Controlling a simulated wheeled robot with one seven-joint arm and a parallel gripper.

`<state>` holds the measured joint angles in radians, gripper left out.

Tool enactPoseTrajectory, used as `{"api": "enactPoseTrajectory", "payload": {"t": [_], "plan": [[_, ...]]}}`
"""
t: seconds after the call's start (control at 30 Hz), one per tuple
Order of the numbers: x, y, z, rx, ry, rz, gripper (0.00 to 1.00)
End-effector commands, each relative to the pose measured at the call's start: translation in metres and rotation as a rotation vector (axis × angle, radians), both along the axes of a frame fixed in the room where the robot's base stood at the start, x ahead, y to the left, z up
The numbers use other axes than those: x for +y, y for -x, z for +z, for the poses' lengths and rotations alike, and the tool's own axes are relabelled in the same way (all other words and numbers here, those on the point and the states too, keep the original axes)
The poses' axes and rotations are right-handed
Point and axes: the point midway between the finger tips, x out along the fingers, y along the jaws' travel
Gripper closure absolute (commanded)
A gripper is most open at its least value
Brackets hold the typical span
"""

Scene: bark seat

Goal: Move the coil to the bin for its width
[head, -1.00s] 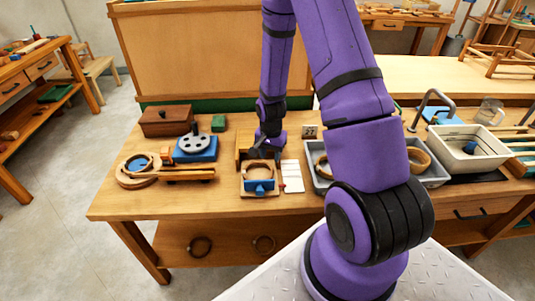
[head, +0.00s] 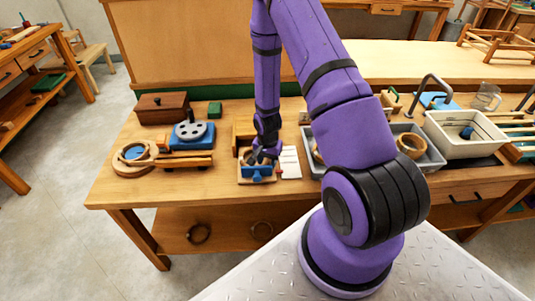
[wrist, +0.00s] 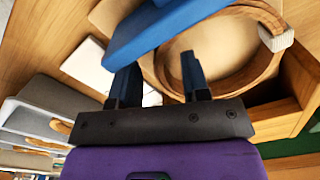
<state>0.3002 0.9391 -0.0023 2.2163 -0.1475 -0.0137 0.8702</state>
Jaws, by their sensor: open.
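The coil (wrist: 270,78), a tan wooden-looking ring with a pale clip on its rim, fills the upper right of the wrist view. In the head view it is mostly hidden by my gripper (head: 263,158), at a small wooden fixture with a blue block (head: 257,172). My gripper (wrist: 160,80) is open. In the wrist view one finger appears inside the ring and the other outside, with the rim between them; contact cannot be told. A grey bin (head: 436,165) with a coil (head: 411,146) in it stands right of the fixture, partly behind my arm.
A white card (head: 290,163) lies right beside the fixture. A white basin (head: 450,145) stands far right. A blue stand with a grey disc (head: 191,132), wooden rings (head: 133,158) and a brown box (head: 162,108) are to the left. The bench's front strip is clear.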

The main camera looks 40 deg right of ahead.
Motion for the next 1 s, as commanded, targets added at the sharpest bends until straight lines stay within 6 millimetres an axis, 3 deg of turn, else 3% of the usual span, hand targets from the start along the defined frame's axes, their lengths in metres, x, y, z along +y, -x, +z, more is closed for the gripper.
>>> {"api": "enactPoseTrajectory", "payload": {"t": [0.43,0.6,0.63,1.0], "plan": [[-0.0002,-0.0001,-0.0070,-0.001,0.001,0.000,0.57],[-0.0002,0.0000,-0.0069,0.000,0.000,0.000,0.96],[-0.0002,0.0000,-0.0069,0.000,0.000,-0.001,1.00],[-0.0017,-0.0043,-0.0069,-0.001,0.000,0.000,1.00]]}}
